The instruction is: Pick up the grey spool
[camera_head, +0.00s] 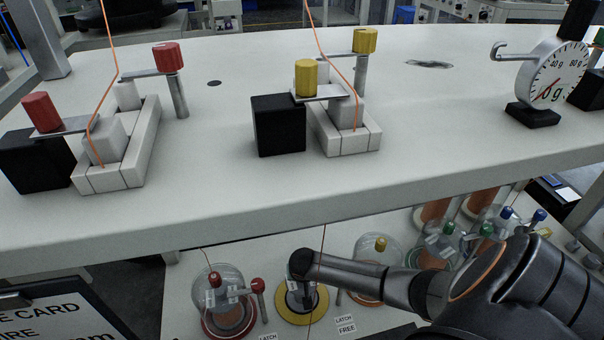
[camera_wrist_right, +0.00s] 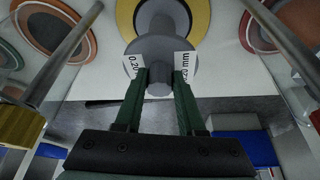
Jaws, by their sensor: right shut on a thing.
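The grey spool (camera_wrist_right: 160,50) is in the right wrist view, with white labels reading "0.20" and "mm" on its flange. It sits over a yellow disc (camera_wrist_right: 126,20); I cannot tell whether it touches the disc. My right gripper (camera_wrist_right: 160,84) has its two green fingers shut on the spool's grey end knob. In the head view my right arm reaches in from the right over the lower shelf, and its end hides most of the spool above the yellow disc (camera_head: 313,309). My left gripper is not in view.
More domed spools crowd the right. The white upper worktop (camera_head: 220,200) overhangs the shelf, carrying red and yellow clamps and a dial gauge (camera_head: 556,75).

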